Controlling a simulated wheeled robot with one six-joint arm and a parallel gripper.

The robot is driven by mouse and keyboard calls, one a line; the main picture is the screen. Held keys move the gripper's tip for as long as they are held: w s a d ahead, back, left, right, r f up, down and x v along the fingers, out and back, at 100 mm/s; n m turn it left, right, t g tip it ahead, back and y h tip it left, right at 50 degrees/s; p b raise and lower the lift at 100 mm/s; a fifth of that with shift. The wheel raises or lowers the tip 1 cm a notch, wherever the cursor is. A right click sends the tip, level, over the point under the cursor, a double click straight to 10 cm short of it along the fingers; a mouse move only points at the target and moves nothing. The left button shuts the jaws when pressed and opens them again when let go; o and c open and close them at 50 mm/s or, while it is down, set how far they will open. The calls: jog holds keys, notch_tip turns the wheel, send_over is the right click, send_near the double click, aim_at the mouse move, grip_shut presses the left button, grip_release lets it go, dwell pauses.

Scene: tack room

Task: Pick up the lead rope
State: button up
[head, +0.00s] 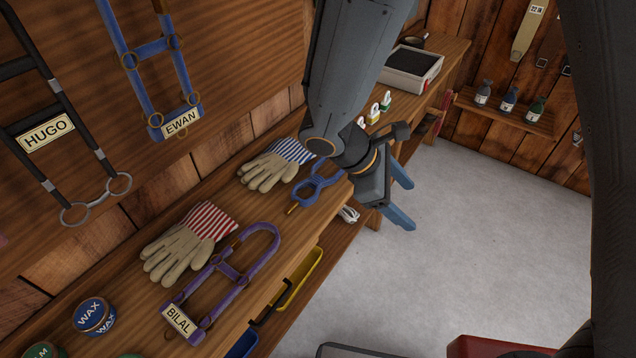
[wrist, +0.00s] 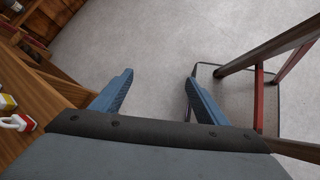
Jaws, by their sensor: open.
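A blue looped bundle (head: 318,187) with a brass-coloured end lies on the wooden bench, next to the blue-striped glove; it looks like the lead rope. Its far side is close to my arm in the picture. A small white coil (head: 348,214) shows on a lower level under the bench edge; I cannot tell what it is. My gripper (head: 408,203) is open and empty, out past the bench's front edge above the grey floor. In the wrist view my gripper's blue fingers (wrist: 159,78) stand wide apart with only floor between them. The blue bundle is not visible there.
On the bench (head: 217,284) lie a blue-striped glove (head: 268,171), a red-striped glove (head: 175,254), a purple halter (head: 233,275) tagged BILAL and a wax tin (head: 95,316). Floor (head: 470,230) is open at right.

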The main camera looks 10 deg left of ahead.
jog(key=w+a+f+n+t, duration=0.1)
jog(key=a+n+t, duration=0.1)
jog(key=a+n, duration=0.15)
jog(key=w+a+f+n+t, duration=0.2)
jog(key=a+n, duration=0.1)
jog(key=a, duration=0.2)
jog(key=n+t+y+b, duration=0.2)
jog(key=n+t, duration=0.4)
jog(key=n, duration=0.1)
send_near(318, 176)
jog(key=shift+d, duration=0.4)
jog(key=shift+w+f+y, duration=0.1)
jog(key=shift+w+y, duration=0.1)
jog(key=shift+y, duration=0.1)
jog(key=shift+p+x, duration=0.85)
jog(key=shift+x, duration=2.65)
jog(key=shift+a+f, duration=0.1)
jog(key=c, duration=1)
jog(key=shift+c, duration=0.2)
notch_tip(318, 176, up, 10)
jog(key=b, duration=0.1)
